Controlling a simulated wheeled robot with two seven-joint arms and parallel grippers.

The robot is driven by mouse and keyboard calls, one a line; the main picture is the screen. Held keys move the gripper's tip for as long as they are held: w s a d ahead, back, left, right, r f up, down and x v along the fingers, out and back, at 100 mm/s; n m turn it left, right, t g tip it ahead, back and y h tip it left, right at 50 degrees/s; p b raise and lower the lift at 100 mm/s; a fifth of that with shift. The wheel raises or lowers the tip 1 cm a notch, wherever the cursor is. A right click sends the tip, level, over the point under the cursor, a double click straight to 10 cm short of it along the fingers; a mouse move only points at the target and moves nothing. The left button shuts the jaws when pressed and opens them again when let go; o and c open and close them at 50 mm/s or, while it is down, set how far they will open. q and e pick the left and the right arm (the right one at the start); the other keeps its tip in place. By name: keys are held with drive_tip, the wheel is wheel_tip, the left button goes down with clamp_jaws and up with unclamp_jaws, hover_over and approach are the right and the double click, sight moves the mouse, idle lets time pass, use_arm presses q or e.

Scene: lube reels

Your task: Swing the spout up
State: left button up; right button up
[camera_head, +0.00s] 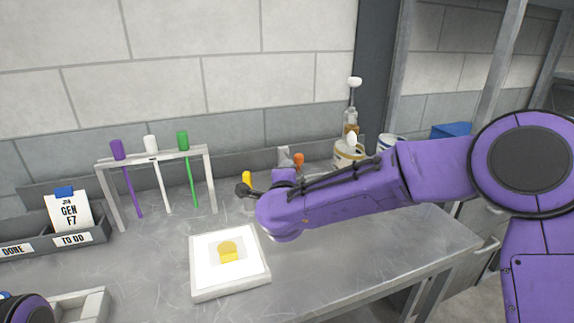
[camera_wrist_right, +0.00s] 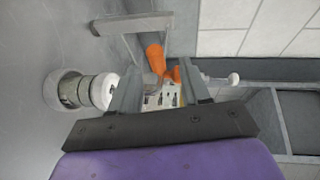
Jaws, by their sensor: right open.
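An orange spout-like part (camera_wrist_right: 155,58) shows in the right wrist view, with a smaller orange piece beside it and a pale slotted body (camera_wrist_right: 163,98) below. My right gripper (camera_wrist_right: 161,72) is open, its two grey fingers on either side of these parts in the picture. I cannot tell whether a finger touches them. In the head view a bit of orange (camera_head: 298,160) shows just behind my right wrist; my purple right arm hides most of what it belongs to. My left gripper is out of view; only a purple part of my left arm shows at the lower left.
A rack (camera_head: 205,151) holds purple, white and green tools. A white framed panel with a yellow mark (camera_head: 204,249) lies on the bench. A pump bottle (camera_head: 350,120) and tubs (camera_head: 349,150) stand behind my arm. Trays (camera_head: 95,233) are at left. The front right bench is clear.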

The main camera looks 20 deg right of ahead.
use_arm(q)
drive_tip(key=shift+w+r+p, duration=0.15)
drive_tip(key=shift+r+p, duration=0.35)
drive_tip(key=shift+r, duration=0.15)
use_arm(e)
drive_tip(key=x, duration=0.6)
drive_tip(key=shift+f, duration=0.15)
drive_tip(key=shift+w, duration=0.1)
